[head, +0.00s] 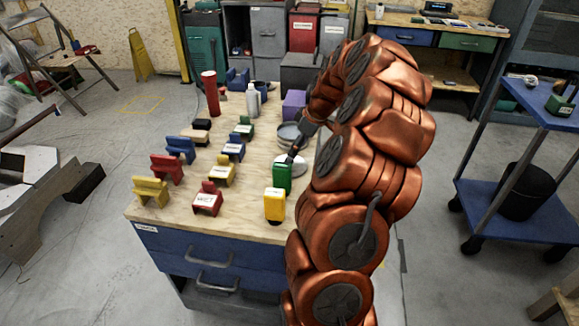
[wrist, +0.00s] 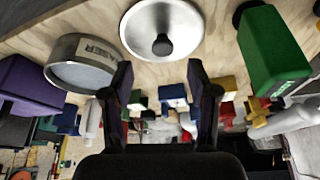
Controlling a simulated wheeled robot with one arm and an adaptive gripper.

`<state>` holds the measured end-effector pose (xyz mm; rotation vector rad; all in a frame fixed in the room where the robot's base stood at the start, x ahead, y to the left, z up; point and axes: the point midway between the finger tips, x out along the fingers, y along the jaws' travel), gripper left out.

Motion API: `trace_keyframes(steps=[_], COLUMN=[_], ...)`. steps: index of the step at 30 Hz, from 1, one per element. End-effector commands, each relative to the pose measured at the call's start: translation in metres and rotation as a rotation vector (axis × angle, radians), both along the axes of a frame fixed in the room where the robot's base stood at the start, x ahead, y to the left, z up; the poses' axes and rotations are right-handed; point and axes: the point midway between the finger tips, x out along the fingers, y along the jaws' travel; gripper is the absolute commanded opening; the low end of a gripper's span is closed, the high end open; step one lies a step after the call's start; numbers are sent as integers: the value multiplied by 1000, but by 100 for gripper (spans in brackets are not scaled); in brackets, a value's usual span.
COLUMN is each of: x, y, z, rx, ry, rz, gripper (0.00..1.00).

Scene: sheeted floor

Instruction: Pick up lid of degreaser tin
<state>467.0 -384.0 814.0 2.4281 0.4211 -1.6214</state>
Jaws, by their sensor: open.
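The lid (head: 291,168) is a pale metal disc lying on the wooden bench top, partly hidden by my gripper and a green block. In the wrist view the lid (wrist: 182,20) shows a dark central knob, at the top middle just beyond my fingertips. The degreaser tin (head: 288,132) is a round grey tin behind the lid in the head view. In the wrist view the tin (wrist: 80,70) is left of the lid, with its label partly readable. My gripper (head: 295,154) is open and empty, close to the lid; its two fingers (wrist: 160,82) stand apart below the knob.
A green block (head: 282,178) and a yellow block (head: 274,204) stand in front of the lid. A purple box (head: 293,104) is behind the tin. Several coloured blocks, a red cylinder (head: 211,92) and a white bottle (head: 253,99) stand farther left on the bench (head: 240,226).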

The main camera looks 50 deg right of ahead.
Motion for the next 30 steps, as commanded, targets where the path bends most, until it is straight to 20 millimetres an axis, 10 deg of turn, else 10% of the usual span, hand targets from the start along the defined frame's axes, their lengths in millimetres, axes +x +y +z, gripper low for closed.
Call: trace_keyframes(steps=[24,30], x=[21,21], y=[11,11], z=[-55,-55], rx=[1,1], ry=[1,0], rz=[0,0], gripper=[59,39])
